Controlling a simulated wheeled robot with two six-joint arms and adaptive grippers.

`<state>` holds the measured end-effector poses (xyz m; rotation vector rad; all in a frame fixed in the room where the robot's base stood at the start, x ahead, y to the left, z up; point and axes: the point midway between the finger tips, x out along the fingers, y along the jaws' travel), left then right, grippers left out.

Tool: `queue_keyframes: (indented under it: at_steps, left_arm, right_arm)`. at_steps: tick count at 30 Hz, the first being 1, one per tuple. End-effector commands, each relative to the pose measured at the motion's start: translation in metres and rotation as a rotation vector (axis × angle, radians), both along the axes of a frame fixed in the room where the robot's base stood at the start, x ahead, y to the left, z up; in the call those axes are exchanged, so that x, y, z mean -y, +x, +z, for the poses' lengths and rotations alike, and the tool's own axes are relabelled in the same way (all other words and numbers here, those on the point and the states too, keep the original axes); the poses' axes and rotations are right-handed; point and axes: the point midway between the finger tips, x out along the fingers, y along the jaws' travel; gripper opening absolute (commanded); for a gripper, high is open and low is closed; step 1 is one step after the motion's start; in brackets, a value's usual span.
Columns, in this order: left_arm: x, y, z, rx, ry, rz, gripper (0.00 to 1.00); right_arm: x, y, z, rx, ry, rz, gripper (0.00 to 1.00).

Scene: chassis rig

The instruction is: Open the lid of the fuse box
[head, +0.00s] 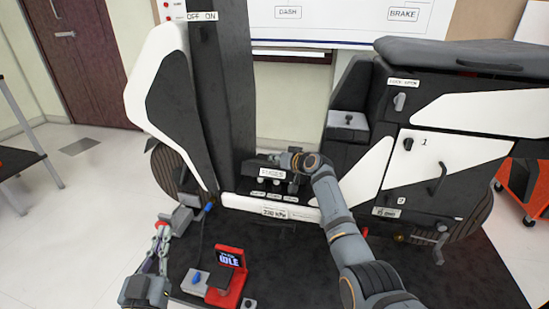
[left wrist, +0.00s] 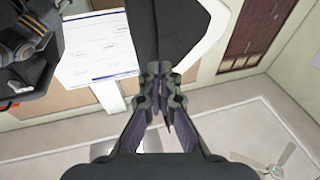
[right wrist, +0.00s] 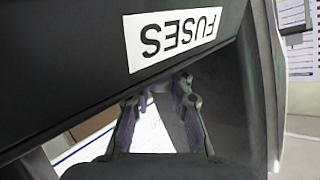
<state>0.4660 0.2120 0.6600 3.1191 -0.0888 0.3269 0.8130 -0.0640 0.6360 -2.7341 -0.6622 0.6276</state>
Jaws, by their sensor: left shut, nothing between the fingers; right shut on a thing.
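The fuse box (head: 256,184) is a dark unit low between the black column and the seat body. The white FUSES label on its lid (head: 271,173) faces the head camera, and several small labels show below it. In the right wrist view the dark lid (right wrist: 75,75) fills the upper left, with the label upside down. My right gripper (right wrist: 160,90) is shut at the lid's edge beside the label; the exact pinch point is hidden. My left gripper (head: 163,226) is shut and empty at the lower left, apart from the fuse box; its fingers (left wrist: 158,70) meet in the left wrist view.
A red device reading IDLE (head: 230,260) stands on the dark mat at front. A grey box with a blue lever (head: 185,216) stands near my left gripper. The black column (head: 220,90) rises behind the fuse box, and the white-and-black seat body (head: 440,140) is at right.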

Motion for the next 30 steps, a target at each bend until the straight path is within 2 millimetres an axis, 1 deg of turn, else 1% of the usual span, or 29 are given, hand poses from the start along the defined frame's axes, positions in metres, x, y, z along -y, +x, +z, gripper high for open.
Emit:
queue_keyframes:
  at_steps: [1, 6, 12, 30]
  left_arm:
    - [0.0, 0.0, -0.003, -0.014, 0.0, 0.0, 0.0]
    - [0.0, 0.0, -0.011, -0.044, 0.0, -0.001, 0.0]
    - [0.0, 0.001, -0.014, -0.06, -0.001, -0.001, 0.0]
    - [0.0, 0.001, -0.016, -0.066, -0.001, -0.001, 0.0]
  right_arm:
    - [0.005, 0.003, 0.007, 0.014, -0.005, -0.009, 0.0]
    - [0.007, 0.006, 0.01, 0.018, -0.006, -0.011, 0.0]
    - [0.008, 0.008, 0.013, 0.021, -0.007, -0.012, 0.0]
    - [0.009, 0.01, 0.015, 0.024, -0.007, -0.014, 0.0]
